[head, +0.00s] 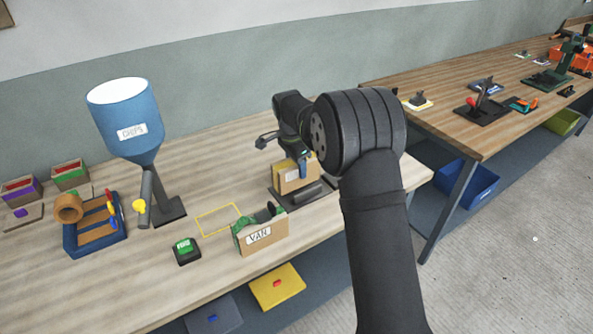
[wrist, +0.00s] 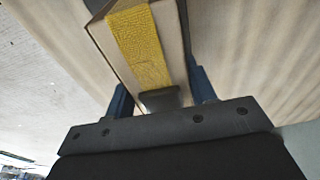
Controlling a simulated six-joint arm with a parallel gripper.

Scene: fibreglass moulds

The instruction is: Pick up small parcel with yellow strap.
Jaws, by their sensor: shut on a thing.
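The small parcel (head: 288,181) is a tan cardboard box with a yellow strap. It is at the middle of the head view, over a dark low stand (head: 316,192) on the bench. I cannot tell whether it touches the stand. My gripper (head: 299,167) is shut on the parcel from above. In the wrist view, the parcel (wrist: 108,38) lies between the blue fingers of my gripper (wrist: 160,92), with the yellow strap (wrist: 139,45) running along its face. My arm hides part of the stand's right side in the head view.
A cardboard box marked VAN (head: 262,236) stands in front of the stand. A yellow outline (head: 218,219) and a green-topped black device (head: 186,251) lie to its left. A blue CHIPS hopper (head: 131,118) stands further left.

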